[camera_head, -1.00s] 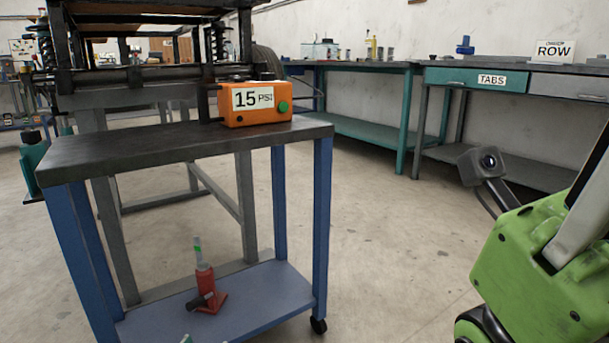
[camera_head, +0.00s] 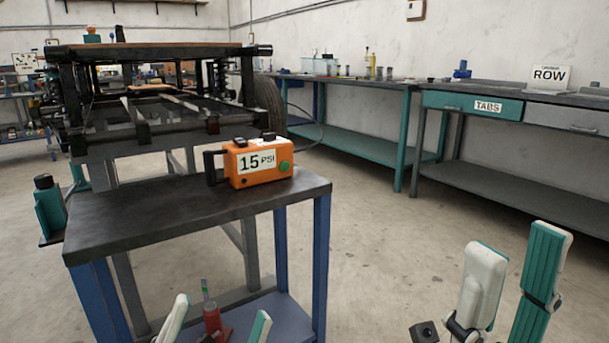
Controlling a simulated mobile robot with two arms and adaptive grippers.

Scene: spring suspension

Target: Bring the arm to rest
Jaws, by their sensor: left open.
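My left gripper (camera_head: 222,306) is low in the head view, at the bottom edge left of centre. Only its two white and teal finger ends show; they are apart, so it is open. The red bottle jack (camera_head: 212,322) on the cart's lower shelf shows between them, with nothing visibly held. My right gripper (camera_head: 518,242) is at the lower right, its two white and teal fingers pointing up with a gap between them. It looks open and empty, over bare floor. Both arms behind the grippers are mostly out of view.
A blue-legged cart with a dark top (camera_head: 150,222) carries an orange 15 PSI box (camera_head: 257,162). A suspension frame (camera_head: 150,115) stands behind it. Teal benches (camera_head: 350,138) line the right wall. The floor (camera_head: 385,235) between cart and benches is clear.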

